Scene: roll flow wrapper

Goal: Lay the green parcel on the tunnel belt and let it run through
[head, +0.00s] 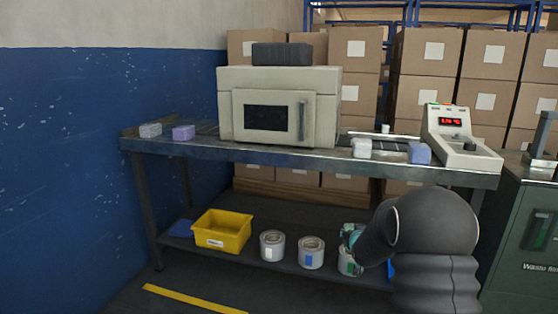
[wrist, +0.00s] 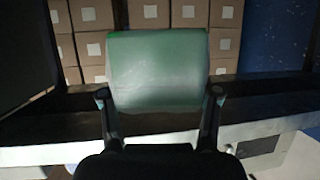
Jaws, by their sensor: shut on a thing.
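The green parcel (wrist: 157,70) fills the middle of the wrist view. My gripper (wrist: 159,94) is shut on it, one finger at each side of its lower part. In the head view my dark arm hides most of the gripper and the parcel; a small teal-green patch (head: 350,234) shows beside the arm's end, and I cannot tell what it belongs to. The pale tunnel (head: 230,112) stands on the bench, with the dark belt (head: 392,150) coming out at its right. The held parcel is apart from the belt in the head view.
Pale blocks (head: 361,147) and a blue-lavender block (head: 419,153) lie right of the tunnel; grey (head: 150,130) and lavender (head: 184,132) blocks lie left. A control box (head: 462,143) stands at the right end.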

